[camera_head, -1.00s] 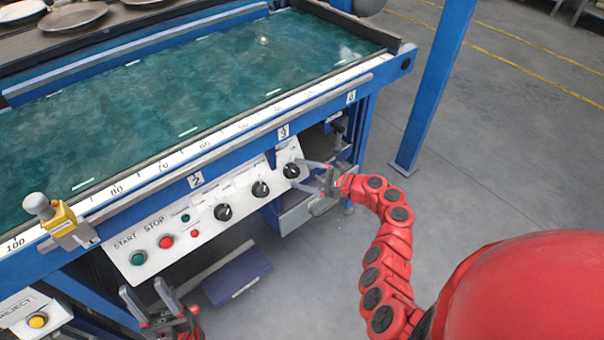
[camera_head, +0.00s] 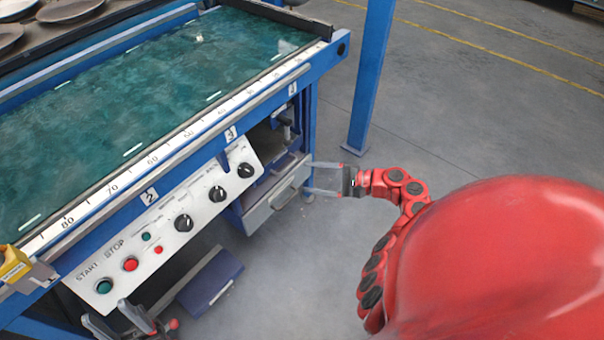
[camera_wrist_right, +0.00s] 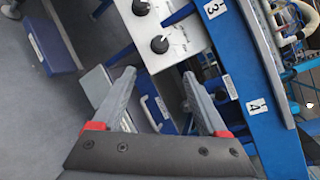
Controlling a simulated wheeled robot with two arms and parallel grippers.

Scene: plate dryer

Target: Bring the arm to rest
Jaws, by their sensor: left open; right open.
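My right gripper (camera_head: 322,180) is open and empty in the head view. It is in the air to the right of the control panel (camera_head: 160,232) and apart from the knobs, with its fingers pointing left. In the right wrist view its two grey fingers (camera_wrist_right: 160,100) are spread, with the panel's black knobs (camera_wrist_right: 160,44) beyond them. My left gripper (camera_head: 122,318) is open and empty at the bottom edge of the head view, below the green start button (camera_head: 104,286). Part of it is cut off.
The machine's blue frame (camera_head: 215,142) holds a bed with a green surface (camera_head: 140,110). A grey drawer (camera_head: 278,195) and a blue box (camera_head: 212,284) are below the panel. A blue post (camera_head: 370,80) stands at the right. The floor around it is clear.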

